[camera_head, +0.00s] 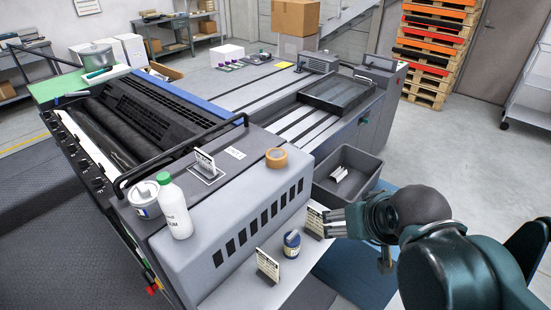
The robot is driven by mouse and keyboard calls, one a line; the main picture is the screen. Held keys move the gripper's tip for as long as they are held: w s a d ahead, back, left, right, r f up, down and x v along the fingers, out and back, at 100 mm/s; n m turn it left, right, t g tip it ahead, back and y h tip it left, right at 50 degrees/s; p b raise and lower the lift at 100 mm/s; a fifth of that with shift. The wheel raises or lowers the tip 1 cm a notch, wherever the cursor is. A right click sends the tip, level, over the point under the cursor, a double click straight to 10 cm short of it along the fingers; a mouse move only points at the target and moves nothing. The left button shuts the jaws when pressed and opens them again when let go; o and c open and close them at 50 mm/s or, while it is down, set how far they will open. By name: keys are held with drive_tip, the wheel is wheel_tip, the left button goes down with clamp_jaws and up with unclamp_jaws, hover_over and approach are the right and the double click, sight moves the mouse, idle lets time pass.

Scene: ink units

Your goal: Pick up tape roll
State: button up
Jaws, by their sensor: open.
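The tape roll (276,158) is a tan-brown ring. It lies flat on the grey top of the machine (225,195), near its right edge. My gripper (333,222) is open, to the right of and lower in the picture than the tape roll, apart from it. It is beside a small card (315,221) on the lower shelf. Whether the fingers touch this card I cannot tell. The far side of the gripper is hidden by my arm.
A white bottle (174,208) and a white tub (145,199) stand left on the machine top. A card stand (205,163) is behind. A grey bin (349,158) is right of the tape roll. A small blue jar (291,243) and another card (267,265) stand on the lower shelf.

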drive_tip(key=shift+w+r, duration=0.1)
drive_tip(key=shift+r, duration=0.05)
drive_tip(key=w+a+r+n+g+p, duration=0.25)
drive_tip(key=w+r+n+p, duration=0.2)
drive_tip(key=w+r, duration=0.4)
drive_tip(key=n+g+p, duration=0.5)
drive_tip(key=n+p, duration=0.4)
drive_tip(key=p, duration=0.3)
hover_over(275, 153)
drive_tip(key=shift+t, duration=0.25)
drive_tip(key=f, duration=0.5)
drive_tip(key=shift+s+d+f, duration=0.15)
drive_tip(key=shift+s, duration=0.25)
drive_tip(key=shift+w+a+f, duration=0.3)
drive_tip(key=shift+w+f, duration=0.1)
drive_tip(key=shift+f, duration=0.1)
drive_tip(key=shift+f, duration=0.15)
drive_tip(key=shift+f, duration=1.15)
drive_tip(key=shift+f, duration=0.1)
